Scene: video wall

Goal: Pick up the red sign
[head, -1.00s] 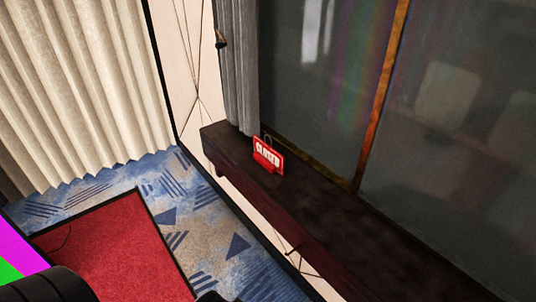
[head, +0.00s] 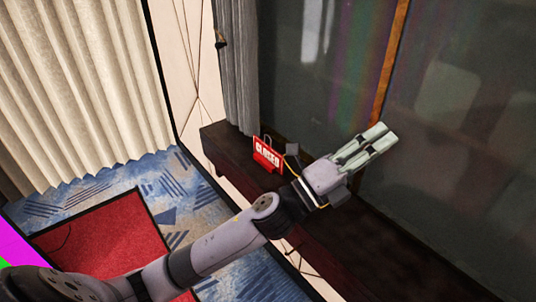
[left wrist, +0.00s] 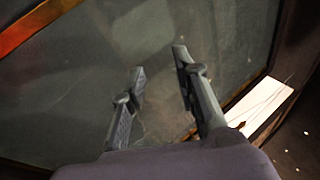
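The red sign (head: 267,153) with white "CLOSED" lettering stands on the dark wooden ledge (head: 224,138), near its far left end, in the head view. My left gripper (head: 388,133) is to the right of the sign, pointing up and right, away from it. Its wrist is close to the sign's right edge in the picture; I cannot tell the gap. In the left wrist view the two fingers of my left gripper (left wrist: 159,62) are apart with nothing between them. The sign does not show in that view. My right gripper is not in view.
A large dark glass panel (head: 310,80) with a wooden bar (head: 392,62) rises behind the ledge. A grey curtain (head: 237,70) hangs just behind the sign. A cream curtain (head: 85,90) is at left, above patterned carpet (head: 190,190) and a red mat (head: 105,245).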

